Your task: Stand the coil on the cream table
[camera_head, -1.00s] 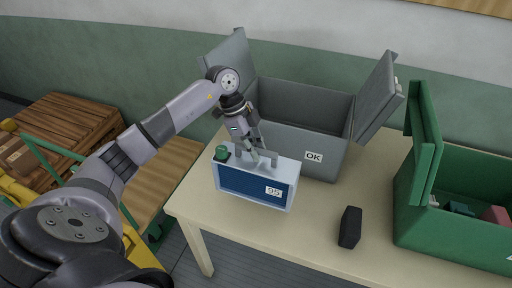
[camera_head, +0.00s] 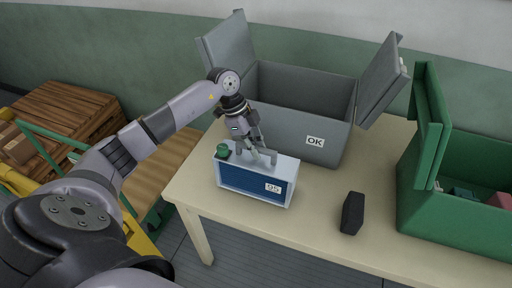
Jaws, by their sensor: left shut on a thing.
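The coil looks like a pale grey box with a blue front face, a "95" label and a green knob (camera_head: 222,151) on top; the box itself (camera_head: 240,181) is upright at the left part of the cream table (camera_head: 330,240). My left gripper (camera_head: 257,157) is shut on the grey handle on top of it. Whether its underside touches the table top or hangs just above it, I cannot tell. My right gripper is not in view.
An open grey crate labelled OK (camera_head: 290,128) stands right behind the coil. A black block (camera_head: 352,213) lies to its right, and a green crate (camera_head: 450,220) holds several items at the far right. Table is bare between coil and block.

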